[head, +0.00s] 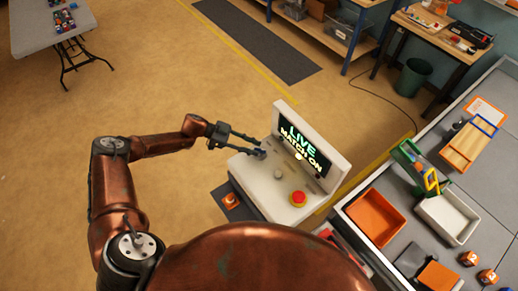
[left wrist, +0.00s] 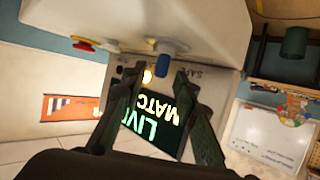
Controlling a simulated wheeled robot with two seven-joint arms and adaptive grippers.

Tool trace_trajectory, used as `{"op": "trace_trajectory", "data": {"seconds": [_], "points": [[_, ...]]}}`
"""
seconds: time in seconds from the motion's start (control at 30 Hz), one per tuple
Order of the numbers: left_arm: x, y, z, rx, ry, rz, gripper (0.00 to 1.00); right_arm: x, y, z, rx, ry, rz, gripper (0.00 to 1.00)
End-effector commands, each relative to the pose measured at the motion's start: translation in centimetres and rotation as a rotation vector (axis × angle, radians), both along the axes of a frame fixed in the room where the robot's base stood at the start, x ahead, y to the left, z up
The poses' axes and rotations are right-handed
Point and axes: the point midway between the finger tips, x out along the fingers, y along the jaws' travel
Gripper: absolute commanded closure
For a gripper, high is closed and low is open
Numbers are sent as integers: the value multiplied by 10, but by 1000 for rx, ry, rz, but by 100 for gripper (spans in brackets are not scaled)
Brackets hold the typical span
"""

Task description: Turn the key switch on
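A pale console (head: 268,180) stands left of the workbench, with a lit screen (head: 302,144) reading "LIVE MATCH ON". My left gripper (head: 257,147) reaches in from the left over the console's left side. In the left wrist view, the blue key switch (left wrist: 170,48) shows just beyond the fingertips, roughly in line with the gap between them. The fingers are apart, with nothing visibly held. I cannot tell whether they touch the key. In the head view the key is hard to see behind the gripper. My right gripper is out of view.
The workbench at right holds an orange tray (head: 375,215), a white bin (head: 447,217) and a wooden tray (head: 463,151).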

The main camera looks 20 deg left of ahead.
Motion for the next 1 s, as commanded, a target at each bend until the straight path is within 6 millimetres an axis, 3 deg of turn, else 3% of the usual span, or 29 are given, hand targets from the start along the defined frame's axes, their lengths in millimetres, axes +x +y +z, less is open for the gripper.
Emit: {"op": "trace_trajectory", "data": {"seconds": [0.2, 0.4, 0.6, 1.0], "points": [[-4, 45, 19, 1, 0, 3, 72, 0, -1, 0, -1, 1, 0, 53], [-7, 72, 30, 0, 0, 2, 72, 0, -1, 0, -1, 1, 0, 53], [-8, 81, 34, -2, 1, 0, 72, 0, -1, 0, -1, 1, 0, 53], [-8, 81, 34, -2, 0, 0, 72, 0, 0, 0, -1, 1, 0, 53]]}}
